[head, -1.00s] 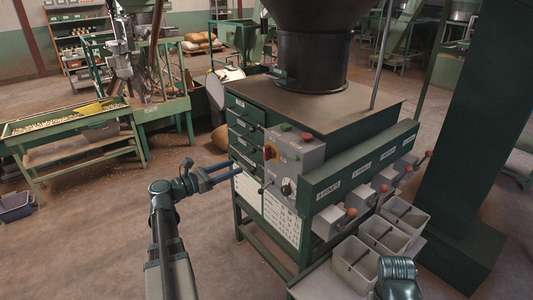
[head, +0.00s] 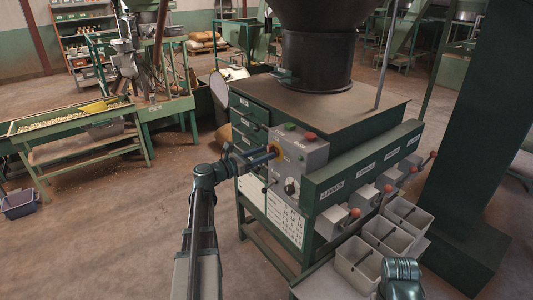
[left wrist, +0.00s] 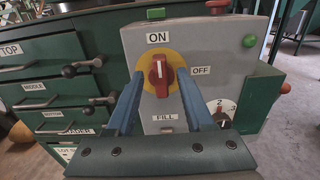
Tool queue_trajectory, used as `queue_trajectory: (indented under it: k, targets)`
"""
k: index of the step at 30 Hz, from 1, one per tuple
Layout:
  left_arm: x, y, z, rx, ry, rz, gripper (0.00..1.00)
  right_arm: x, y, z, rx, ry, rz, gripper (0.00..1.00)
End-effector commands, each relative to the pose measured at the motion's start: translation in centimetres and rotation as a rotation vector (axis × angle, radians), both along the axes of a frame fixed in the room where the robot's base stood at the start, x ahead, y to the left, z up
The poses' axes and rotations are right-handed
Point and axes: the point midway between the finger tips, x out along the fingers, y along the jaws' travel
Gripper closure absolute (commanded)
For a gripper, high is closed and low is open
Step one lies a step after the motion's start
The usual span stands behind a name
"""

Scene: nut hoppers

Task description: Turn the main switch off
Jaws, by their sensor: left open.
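The main switch (left wrist: 159,76) is a red rotary knob on a yellow disc, on the face of a grey control box (left wrist: 201,46). Its knob stands upright, in line with the ON label above it; the OFF label is to its right. My left gripper (left wrist: 160,92) is open, with one blue finger on each side of the knob. I cannot tell whether the fingers touch it. In the head view my left gripper (head: 270,152) reaches the box from the left and largely covers the switch. My right gripper is out of view.
Green and red buttons top the box; a FILL label and a black numbered dial (left wrist: 222,110) are below. Labelled drawers (left wrist: 45,65) with dark handles are at left. Red-knobbed levers and grey bins (head: 358,262) stand at right. Open floor lies left.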

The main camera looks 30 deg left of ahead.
Motion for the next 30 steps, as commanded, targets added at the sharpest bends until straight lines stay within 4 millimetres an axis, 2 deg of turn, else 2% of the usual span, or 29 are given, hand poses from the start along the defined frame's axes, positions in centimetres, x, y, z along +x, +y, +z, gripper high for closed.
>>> queue_trajectory:
  k: [4,14,17,23,30]
  targets:
    - [0.99,-0.43,0.0,0.0,0.0,-0.002,0.47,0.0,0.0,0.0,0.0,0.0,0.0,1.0]
    - [1.2,-0.54,0.0,0.0,0.0,0.0,0.47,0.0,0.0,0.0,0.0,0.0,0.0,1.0]
    - [1.2,-0.54,0.0,0.0,0.0,-0.001,0.62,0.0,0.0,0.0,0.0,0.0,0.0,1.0]
    - [1.18,-0.54,0.0,0.0,0.0,-0.001,0.98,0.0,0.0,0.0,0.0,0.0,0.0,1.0]
    - [1.18,-0.53,0.0,0.0,0.0,-0.001,1.0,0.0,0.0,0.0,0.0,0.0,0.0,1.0]
